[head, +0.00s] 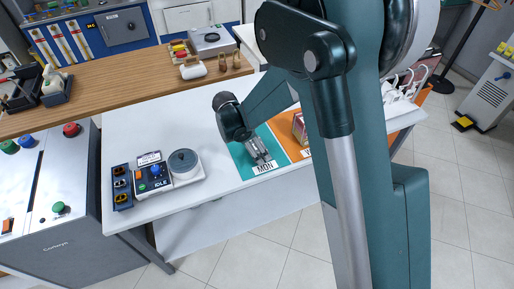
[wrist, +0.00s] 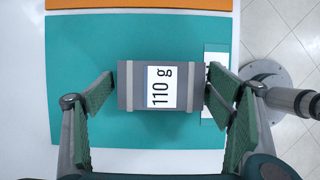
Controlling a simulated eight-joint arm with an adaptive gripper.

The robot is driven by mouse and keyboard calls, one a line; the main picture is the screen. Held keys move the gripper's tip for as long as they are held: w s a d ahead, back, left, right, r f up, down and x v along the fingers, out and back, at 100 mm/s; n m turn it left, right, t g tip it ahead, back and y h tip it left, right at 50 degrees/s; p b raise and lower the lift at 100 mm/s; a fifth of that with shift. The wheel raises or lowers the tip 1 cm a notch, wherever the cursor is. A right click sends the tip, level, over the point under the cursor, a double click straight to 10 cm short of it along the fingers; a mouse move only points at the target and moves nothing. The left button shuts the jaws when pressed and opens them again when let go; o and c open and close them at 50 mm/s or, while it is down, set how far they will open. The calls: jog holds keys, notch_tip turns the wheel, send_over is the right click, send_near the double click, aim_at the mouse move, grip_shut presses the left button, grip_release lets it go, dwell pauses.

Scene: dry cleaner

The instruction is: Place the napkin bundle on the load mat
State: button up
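A grey block-shaped bundle (wrist: 126,86) with light bands and a "110 g" label lies between my fingers in the wrist view. I take it for the napkin bundle. It appears over or on a teal mat (wrist: 80,45), and I cannot tell whether it touches it. My gripper (wrist: 160,88) has its green-padded fingers wide apart, one each side of the bundle. A slim gap shows at the left finger; the right fingertip is very near the bundle's end. No mat is labelled as the load mat.
A device reading "IDLE" (head: 152,172) with a round grey top (head: 184,161) stands left. The white tabletop (head: 215,178) between is clear.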

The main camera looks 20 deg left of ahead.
jog(key=shift+r, duration=0.1)
dwell(0.3)
jog(key=p+v, duration=0.1)
jog(key=v, duration=1.1)
jog(key=shift+p, duration=0.35)
jog(key=shift+d+r, duration=0.1)
dwell(0.4)
jog(key=s+d+r+m+y, duration=0.1)
jog(key=d+r+m, duration=0.6)
jog(key=d, duration=0.8)
jog(key=d+r+m+y, duration=0.1)
jog(key=d+r+m, duration=0.4)
jog(key=d+r, duration=0.75)
jog(key=s+d+m+t, duration=0.2)
jog(key=s+d+m, duration=0.5)
jog(key=d, duration=0.5)
jog(key=s+d+m+t+y, duration=0.1)
jog(key=s+d+m+t, duration=0.1)
jog(key=s+d+m, duration=0.6)
jog(key=s+d, duration=0.2)
jog(key=d, duration=0.3)
jog(key=shift+s+d+f, duration=0.2)
jog(key=shift+s+f, duration=0.15)
jog(key=shift+s, duration=0.05)
